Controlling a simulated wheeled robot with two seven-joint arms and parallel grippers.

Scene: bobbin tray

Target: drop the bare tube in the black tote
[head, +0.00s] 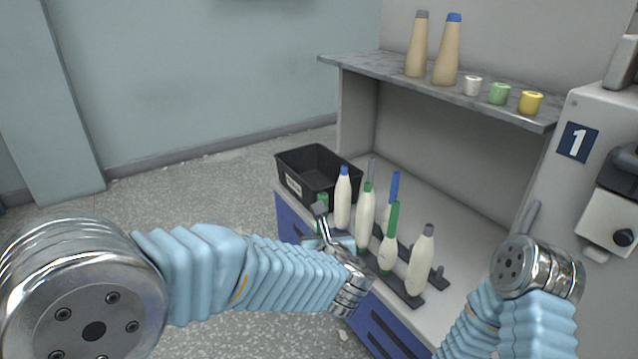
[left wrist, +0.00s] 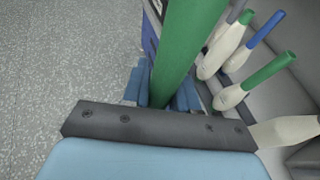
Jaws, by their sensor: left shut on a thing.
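My left gripper (head: 322,222) is shut on a bare green tube, whose top (head: 322,199) shows just above the fingers. The tube (left wrist: 187,45) fills the upper middle of the left wrist view, with no yarn on the part that shows. The black tote (head: 291,181) stands open at the far left corner of the bench, just behind and left of the held tube in the head view. Its floor is partly hidden by its front wall. My right gripper (head: 530,218) is only partly seen at the right, and its jaws cannot be made out.
Wound bobbins, including a blue-topped one (head: 343,203) and a grey-topped one (head: 421,263), stand on dark pegged rails right of my left gripper. A partly wound green tube (head: 391,225) stands among them. A shelf (head: 365,66) above holds cones and small spools.

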